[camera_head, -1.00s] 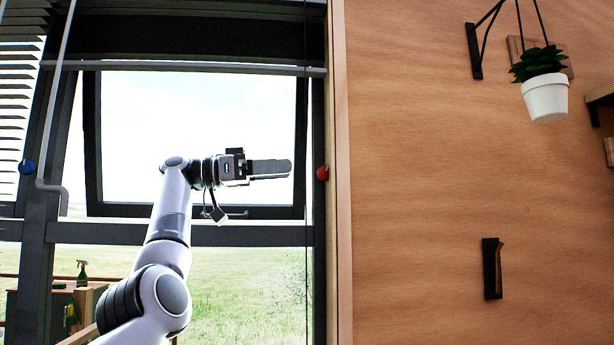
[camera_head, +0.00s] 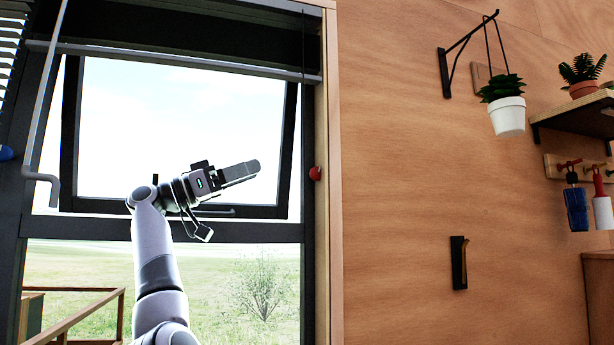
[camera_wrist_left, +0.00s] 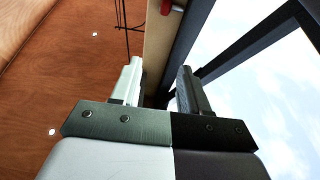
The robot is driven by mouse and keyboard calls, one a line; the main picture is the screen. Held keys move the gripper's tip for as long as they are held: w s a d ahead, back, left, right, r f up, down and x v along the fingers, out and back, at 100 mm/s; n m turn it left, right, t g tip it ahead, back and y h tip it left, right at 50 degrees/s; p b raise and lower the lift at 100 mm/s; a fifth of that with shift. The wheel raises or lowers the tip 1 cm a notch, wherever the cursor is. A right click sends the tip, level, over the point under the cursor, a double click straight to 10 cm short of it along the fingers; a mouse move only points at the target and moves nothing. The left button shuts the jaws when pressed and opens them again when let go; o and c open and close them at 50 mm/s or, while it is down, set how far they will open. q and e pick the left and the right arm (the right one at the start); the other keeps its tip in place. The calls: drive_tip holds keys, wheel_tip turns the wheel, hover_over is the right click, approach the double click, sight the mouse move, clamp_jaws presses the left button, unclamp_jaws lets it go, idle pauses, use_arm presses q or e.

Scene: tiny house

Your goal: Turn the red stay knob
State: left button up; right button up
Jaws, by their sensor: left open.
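The red stay knob (camera_head: 315,173) is a small round knob on the right side of the window frame, beside the wooden wall. In the left wrist view, a red piece (camera_wrist_left: 168,6) at the top edge appears to be this knob, partly cut off. My left gripper (camera_head: 243,171) is to the left of the knob, in front of the window, with a gap between them in the picture. It points right and slightly up. The wrist view shows its two fingers (camera_wrist_left: 159,72) apart, with nothing between them. My right gripper is not in view.
The tilted window sash (camera_head: 69,130) is behind my left arm. A blue knob (camera_head: 6,153) is at the left edge. A hanging white plant pot (camera_head: 507,116), a black wall bracket (camera_head: 458,262) and a shelf (camera_head: 575,116) are on the wooden wall (camera_head: 400,190).

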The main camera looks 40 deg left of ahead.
sight(310, 172)
use_arm(q)
drive_tip(key=w+d+p, duration=0.1)
drive_tip(key=w+d, duration=0.1)
drive_tip(key=w, duration=0.1)
drive_tip(key=w+d+p, duration=0.1)
drive_tip(key=w, duration=0.3)
drive_tip(key=w+d+p, duration=0.1)
drive_tip(key=w+d, duration=0.1)
drive_tip(key=w, duration=0.1)
drive_tip(key=shift+w+d+r, duration=0.1)
drive_tip(key=shift+w+d, duration=0.2)
drive_tip(key=shift+w, duration=0.05)
drive_tip(key=shift+w+d+r, duration=0.1)
drive_tip(key=shift+w+d, duration=0.1)
drive_tip(key=shift+w, duration=0.3)
drive_tip(key=shift+c, duration=0.3)
drive_tip(key=shift+r, duration=0.1)
clamp_jaws()
